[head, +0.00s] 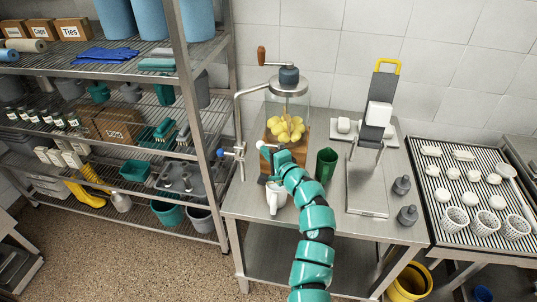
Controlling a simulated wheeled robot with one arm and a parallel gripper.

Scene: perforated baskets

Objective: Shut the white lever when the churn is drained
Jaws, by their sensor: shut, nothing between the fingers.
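The churn (289,103) is a clear jar with a crank on top and a wooden base, on the steel table. Yellow lumps sit in its lower part; I cannot make out any liquid around them. The white lever (262,145) shows as a small white knob low at the churn's front left. My gripper (272,160) is shut and empty, right beside the lever; I cannot tell if they touch. My arm hides the churn's lower front and outlet. A white jug (275,200) stands below, partly behind my arm.
A dark green cup (326,164) is close right of my arm. Further right are a black stand with a white block (379,114), dark weights (405,200) and a ribbed tray with small baskets (437,196).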

